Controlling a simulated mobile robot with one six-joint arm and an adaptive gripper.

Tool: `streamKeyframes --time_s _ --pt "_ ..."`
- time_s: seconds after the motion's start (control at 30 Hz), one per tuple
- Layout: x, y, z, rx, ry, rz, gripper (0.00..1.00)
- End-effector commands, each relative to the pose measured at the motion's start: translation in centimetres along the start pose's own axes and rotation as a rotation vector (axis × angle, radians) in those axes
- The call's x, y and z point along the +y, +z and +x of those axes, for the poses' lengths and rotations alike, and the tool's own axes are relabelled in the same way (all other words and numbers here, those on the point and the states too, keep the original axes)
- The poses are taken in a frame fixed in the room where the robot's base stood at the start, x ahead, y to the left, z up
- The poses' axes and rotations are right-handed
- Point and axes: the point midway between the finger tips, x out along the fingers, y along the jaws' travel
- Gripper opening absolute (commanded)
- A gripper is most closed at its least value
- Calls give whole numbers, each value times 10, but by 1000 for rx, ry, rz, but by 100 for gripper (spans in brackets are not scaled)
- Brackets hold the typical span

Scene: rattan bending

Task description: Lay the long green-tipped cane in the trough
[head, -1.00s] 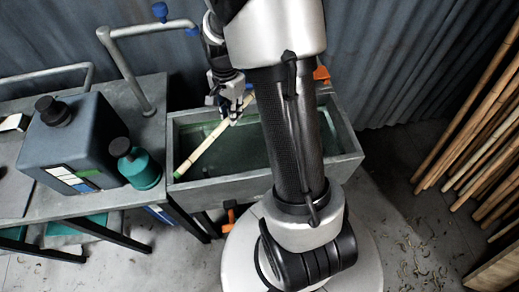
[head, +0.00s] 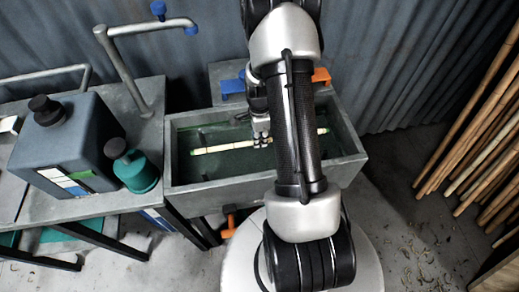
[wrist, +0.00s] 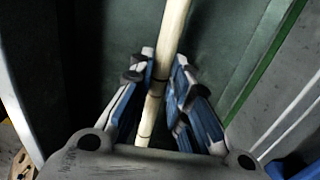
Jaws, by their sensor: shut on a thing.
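The long pale cane (head: 215,148) lies nearly level, left to right, within the outline of the grey trough (head: 222,195). Its left end shows a green tip; part of its right half is hidden behind my arm. My gripper (head: 261,141) is shut on the cane near its middle. In the wrist view the cane (wrist: 172,30) runs between the fingers of my gripper (wrist: 160,80), with dark ring marks on it. The trough has a dark green interior. I cannot tell whether the cane touches the liquid or floor inside.
A dark canister (head: 68,145) and a teal bottle (head: 135,170) stand on the bench left of the trough. A bent grey pipe (head: 120,65) rises behind them. Blue (head: 232,87) and orange (head: 321,76) fittings sit at the trough's back. Several canes (head: 475,125) lean at right.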

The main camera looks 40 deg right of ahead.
Motion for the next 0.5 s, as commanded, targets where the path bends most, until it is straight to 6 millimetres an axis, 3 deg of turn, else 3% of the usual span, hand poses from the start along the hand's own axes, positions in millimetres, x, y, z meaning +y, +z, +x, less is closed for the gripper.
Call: streamKeyframes --time_s 0.03,0.27,0.5 --pt "0 0 9 0 1 0 0" --pt "0 0 24 0 0 -1 0" --pt "0 0 59 0 1 -1 0"
